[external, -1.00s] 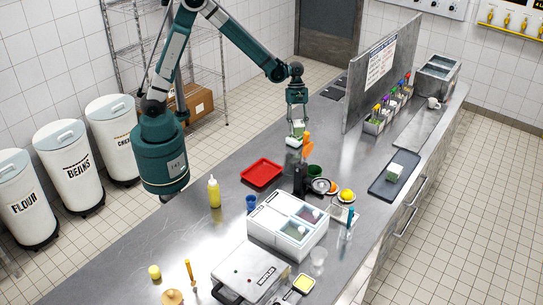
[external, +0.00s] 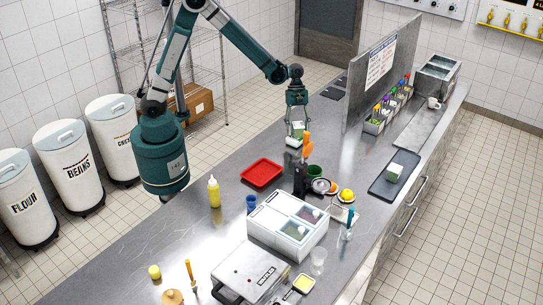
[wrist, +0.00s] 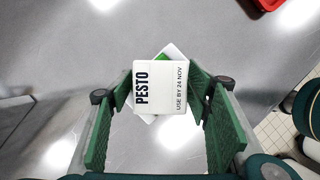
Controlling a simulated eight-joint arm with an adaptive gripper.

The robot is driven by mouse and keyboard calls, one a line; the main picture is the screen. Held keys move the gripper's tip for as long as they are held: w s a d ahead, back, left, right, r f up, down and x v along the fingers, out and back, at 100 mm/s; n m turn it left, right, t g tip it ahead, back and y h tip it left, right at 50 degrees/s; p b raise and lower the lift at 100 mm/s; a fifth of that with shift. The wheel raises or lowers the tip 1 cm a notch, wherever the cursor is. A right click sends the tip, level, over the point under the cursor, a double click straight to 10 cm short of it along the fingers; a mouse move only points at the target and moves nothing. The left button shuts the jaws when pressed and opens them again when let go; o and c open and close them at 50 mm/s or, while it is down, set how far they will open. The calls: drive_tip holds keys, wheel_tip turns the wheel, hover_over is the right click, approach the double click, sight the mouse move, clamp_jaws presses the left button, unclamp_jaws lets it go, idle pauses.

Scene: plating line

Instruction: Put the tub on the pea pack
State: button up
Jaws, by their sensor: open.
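The tub (wrist: 160,88) is white, with a lid labelled PESTO and a use-by date. In the wrist view it sits between the spread green fingers of my gripper (wrist: 163,98), with a gap visible on the right side. A white and green pack (wrist: 172,50), apparently the pea pack, shows under the tub, turned at an angle to it. Its corners stick out past the lid. In the external view my gripper (external: 297,122) is low over the steel counter, around the tub. Whether the tub rests fully on the pack is hard to tell.
A red tray (external: 262,172) lies in front on the left. A grey partition (external: 375,75) stands behind. Bare counter lies left of my gripper.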

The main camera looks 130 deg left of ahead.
drive_tip(key=shift+r, duration=0.15)
drive_tip(key=v, duration=1.2)
drive_tip(key=shift+p, duration=0.4)
idle(0.3)
drive_tip(key=d+r+m+y, duration=0.1)
drive_tip(key=d+r+m, duration=0.25)
drive_tip(key=d, duration=0.55)
drive_tip(key=d+r+m+y, duration=0.1)
drive_tip(key=d+r+m, duration=0.25)
drive_tip(key=d, duration=0.55)
drive_tip(key=d+r+m, duration=0.3)
drive_tip(key=d+m, duration=0.2)
drive_tip(key=d, duration=0.4)
drive_tip(key=s+d+m+t, duration=0.2)
drive_tip(key=s+d+m, duration=0.5)
drive_tip(key=d, duration=0.3)
drive_tip(key=s+d+m+t+y, duration=0.1)
drive_tip(key=s+d+m+t, duration=0.1)
drive_tip(key=s+d+m, duration=0.5)
drive_tip(key=d+m, duration=0.1)
drive_tip(key=d, duration=0.3)
drive_tip(key=shift+r, duration=0.25)
